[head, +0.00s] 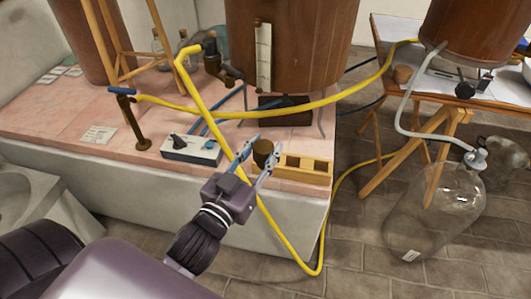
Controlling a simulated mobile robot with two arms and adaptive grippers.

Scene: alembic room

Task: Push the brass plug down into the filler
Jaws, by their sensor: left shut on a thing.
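A dark brownish-brass cylinder (262,149), which looks like the brass plug, stands upright between the fingers of my left gripper (258,158). The gripper is shut on it, at the left end of a small yellow wooden rack (307,167). Whether the plug touches the rack or is held just above it I cannot tell; the fingers hide its lower part. I cannot make out for sure which thing is the filler. A brass standpipe (143,142) with a blue handle stands on the pink tiled top to the left. My right gripper is not in view.
A white control box (191,150) with a dark knob sits left of the gripper. A yellow hose (210,105) crosses the bench and hangs over its front edge, close to my gripper. A large wooden vat (300,50) stands behind. A glass carboy (435,212) stands on the floor right.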

